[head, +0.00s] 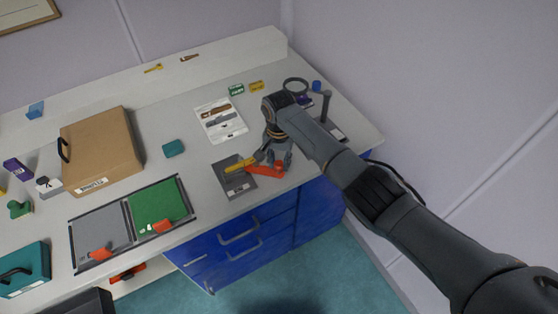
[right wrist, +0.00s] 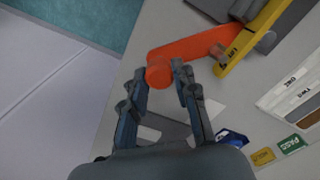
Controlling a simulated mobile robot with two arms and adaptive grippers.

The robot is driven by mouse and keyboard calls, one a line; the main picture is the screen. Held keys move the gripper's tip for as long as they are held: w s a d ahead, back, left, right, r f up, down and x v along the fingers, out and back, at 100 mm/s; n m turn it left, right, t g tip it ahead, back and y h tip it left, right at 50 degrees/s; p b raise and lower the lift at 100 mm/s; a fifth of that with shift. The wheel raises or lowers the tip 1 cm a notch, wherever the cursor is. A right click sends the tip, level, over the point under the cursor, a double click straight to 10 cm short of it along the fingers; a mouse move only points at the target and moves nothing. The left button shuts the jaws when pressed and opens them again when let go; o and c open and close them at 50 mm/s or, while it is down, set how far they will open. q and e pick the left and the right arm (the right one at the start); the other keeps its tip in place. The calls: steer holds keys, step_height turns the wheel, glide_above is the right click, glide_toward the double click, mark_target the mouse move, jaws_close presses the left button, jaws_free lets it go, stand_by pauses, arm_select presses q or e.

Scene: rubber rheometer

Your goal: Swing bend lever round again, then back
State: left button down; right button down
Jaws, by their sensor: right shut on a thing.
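The orange bend lever (head: 262,169) sits on the grey plate of a small bench fixture (head: 238,187), with its knob end towards the bench's front edge at the right. In the right wrist view the lever (right wrist: 190,48) runs from its round knob up to the right, beneath or beside a yellow bar (right wrist: 240,45) with lettering. My right gripper (head: 279,164) reaches down from the right over the knob. In the wrist view its two fingers (right wrist: 163,72) are closed about the knob, one on each side. The yellow bar (head: 241,164) lies across the fixture. My left gripper does not show.
A printed sheet (head: 219,119) lies behind the fixture. A teal block (head: 173,149) and a brown case (head: 98,151) stand to the left. A grey and green tray (head: 120,203) lies near the front edge. A dark stand with a post (head: 326,105) is behind my right arm.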

steer(key=c, duration=1)
jaws_free()
steer(key=shift+s, duration=0.1)
step_height(320, 180, up, 12)
steer(key=shift+f, duration=0.1)
